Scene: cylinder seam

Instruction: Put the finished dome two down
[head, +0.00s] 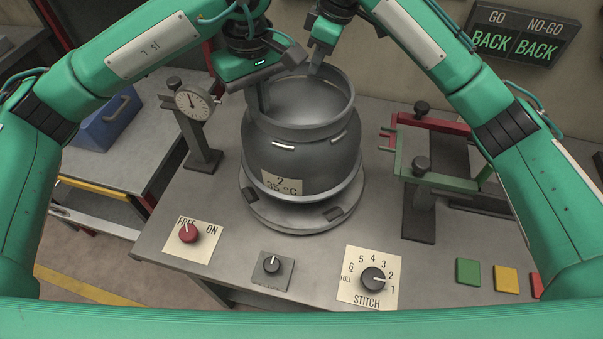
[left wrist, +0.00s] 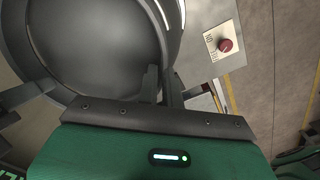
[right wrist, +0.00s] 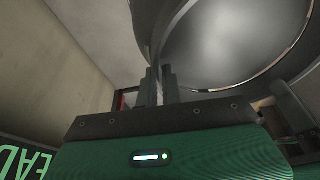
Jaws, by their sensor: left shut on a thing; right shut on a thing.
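The dome two (head: 310,160) is a dark grey metal vessel with an upright collar ring and a label reading 2 and 35 °C. It stands upright over a round grey turntable (head: 270,213); I cannot tell if it touches or hangs just above. My left gripper (head: 263,98) is shut on the collar at its left side. My right gripper (head: 317,66) is shut on the collar at its far side. The left wrist view shows the dome's inside (left wrist: 100,50) beside the fingers (left wrist: 160,85). The right wrist view shows the collar wall between the fingers (right wrist: 160,85).
A dial gauge (head: 194,105) stands left, a green and red clamp fixture (head: 440,160) right. A red knob (head: 188,232), a small black knob (head: 272,264) and a stitch dial (head: 373,279) line the front. A blue box (head: 108,122) sits on the left bench. The GO/NO-GO sign (head: 518,35) reads BACK twice.

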